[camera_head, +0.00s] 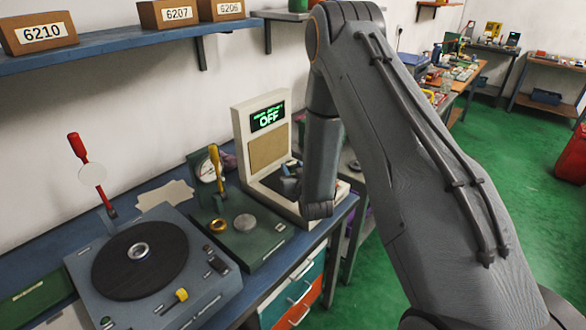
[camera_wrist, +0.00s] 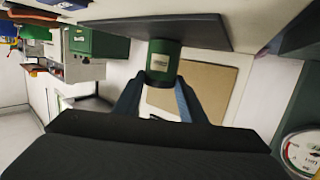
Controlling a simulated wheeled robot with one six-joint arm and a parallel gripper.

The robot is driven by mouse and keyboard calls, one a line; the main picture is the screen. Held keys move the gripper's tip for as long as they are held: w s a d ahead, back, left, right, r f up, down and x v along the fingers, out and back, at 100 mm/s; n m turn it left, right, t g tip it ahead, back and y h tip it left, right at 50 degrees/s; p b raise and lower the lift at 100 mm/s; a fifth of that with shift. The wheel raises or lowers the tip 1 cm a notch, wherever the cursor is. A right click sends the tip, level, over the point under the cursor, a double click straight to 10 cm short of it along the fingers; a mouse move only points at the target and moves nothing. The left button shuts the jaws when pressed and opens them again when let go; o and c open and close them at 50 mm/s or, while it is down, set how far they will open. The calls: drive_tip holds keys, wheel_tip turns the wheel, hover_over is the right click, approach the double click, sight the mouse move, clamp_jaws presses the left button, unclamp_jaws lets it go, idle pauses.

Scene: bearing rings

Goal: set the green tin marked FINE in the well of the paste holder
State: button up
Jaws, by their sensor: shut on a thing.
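The green tin (camera_wrist: 158,66) with a pale label is between the two blue-grey fingers of my gripper (camera_wrist: 160,92) in the wrist view. Its lettering is too small to read. My gripper is shut on it. The tin's far end meets a dark flat plate (camera_wrist: 150,29) in the picture; I cannot tell whether it touches. In the head view my gripper (camera_head: 290,177) is low in front of the upright cream machine (camera_head: 242,116) with the OFF display; the tin is not clear there. I cannot make out the paste holder or its well in either view.
Left of the cream machine, a green gauge stand (camera_head: 262,248) carries a brass ring (camera_head: 217,225) and a grey disc (camera_head: 244,222). A grey unit with a black turntable (camera_head: 112,276) holds a steel ring (camera_head: 139,251). Boxes line the blue shelf (camera_head: 115,47) above.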

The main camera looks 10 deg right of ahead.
drive_tip(key=shift+f, duration=0.1)
drive_tip(key=o, duration=0.8)
drive_tip(key=shift+f, duration=0.1)
drive_tip(key=shift+c, duration=0.2)
drive_tip(key=o, duration=0.4)
